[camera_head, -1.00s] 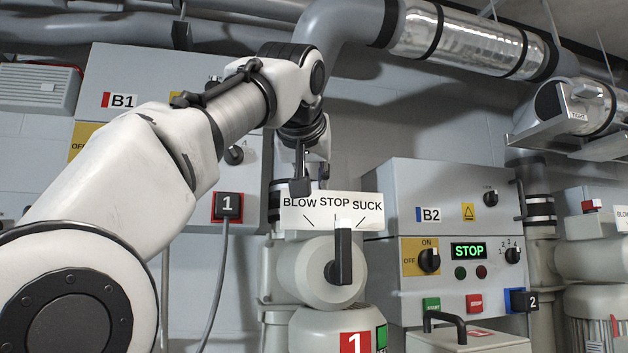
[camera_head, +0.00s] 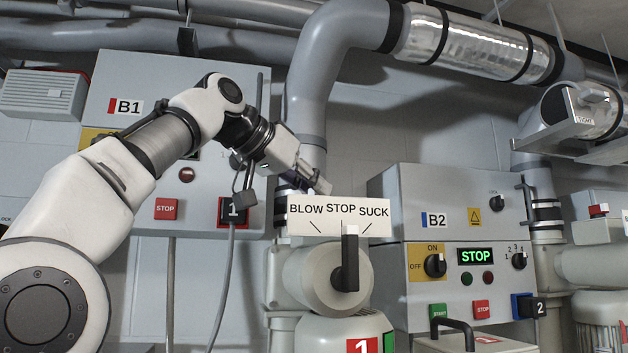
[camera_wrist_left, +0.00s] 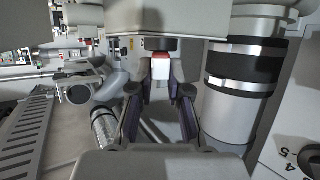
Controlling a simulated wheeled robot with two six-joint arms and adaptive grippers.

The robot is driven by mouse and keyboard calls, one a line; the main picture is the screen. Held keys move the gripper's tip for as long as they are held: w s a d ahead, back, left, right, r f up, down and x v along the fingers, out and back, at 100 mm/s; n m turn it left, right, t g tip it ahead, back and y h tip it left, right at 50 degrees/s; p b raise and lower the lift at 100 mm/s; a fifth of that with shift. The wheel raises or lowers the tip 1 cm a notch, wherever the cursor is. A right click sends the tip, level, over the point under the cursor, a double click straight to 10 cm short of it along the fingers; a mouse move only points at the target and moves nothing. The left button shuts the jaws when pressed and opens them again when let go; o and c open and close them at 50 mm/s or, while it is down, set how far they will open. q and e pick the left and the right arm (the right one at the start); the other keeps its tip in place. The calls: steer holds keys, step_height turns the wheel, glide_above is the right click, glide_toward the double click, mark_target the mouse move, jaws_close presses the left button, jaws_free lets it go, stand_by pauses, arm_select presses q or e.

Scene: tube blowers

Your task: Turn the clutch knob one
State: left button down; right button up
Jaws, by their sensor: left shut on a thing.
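I cannot read a clutch label on any knob. The black lever (camera_head: 350,258) of machine 1 stands upright under STOP on the BLOW STOP SUCK sign (camera_head: 322,218). On cabinet B1 (camera_head: 215,90) a dark knob (camera_head: 236,161) is partly hidden behind my left wrist. My left gripper (camera_head: 322,186) points down to the right, with its tip just above the sign. I cannot tell whether this is the clutch knob. My right gripper is out of view.
Cabinet B2 (camera_head: 460,225) stands to the right with a lit STOP display (camera_head: 476,256). A large grey pipe (camera_head: 312,85) rises behind my gripper. A banded pipe (camera_wrist_left: 228,105) stands close on the right in the wrist view, beside a numbered dial (camera_wrist_left: 298,150).

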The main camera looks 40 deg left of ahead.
arm_select(q)
steer(key=m+h+p, duration=0.1)
steer(key=m+g+h+p, duration=0.1)
steer(key=m+h+p, duration=0.1)
steer(key=a+m+g+h+p, duration=0.1)
steer(key=h+p, duration=0.1)
steer(key=shift+w+r+m, duration=0.2)
steer(key=shift+r+m, duration=0.1)
steer(key=shift+m, duration=0.1)
steer(key=shift+w+f+m+g+h+p, duration=0.1)
steer(key=shift+f+m+g+h+p, duration=0.35)
steer(key=shift+m+h+p, duration=0.45)
steer(key=c, duration=1.1)
jaws_free()
steer(key=shift+w+d, duration=0.25)
steer(key=shift+w, duration=0.05)
steer(key=v, duration=0.7)
steer(key=shift+s+r, duration=0.1)
steer(key=shift+r, duration=0.05)
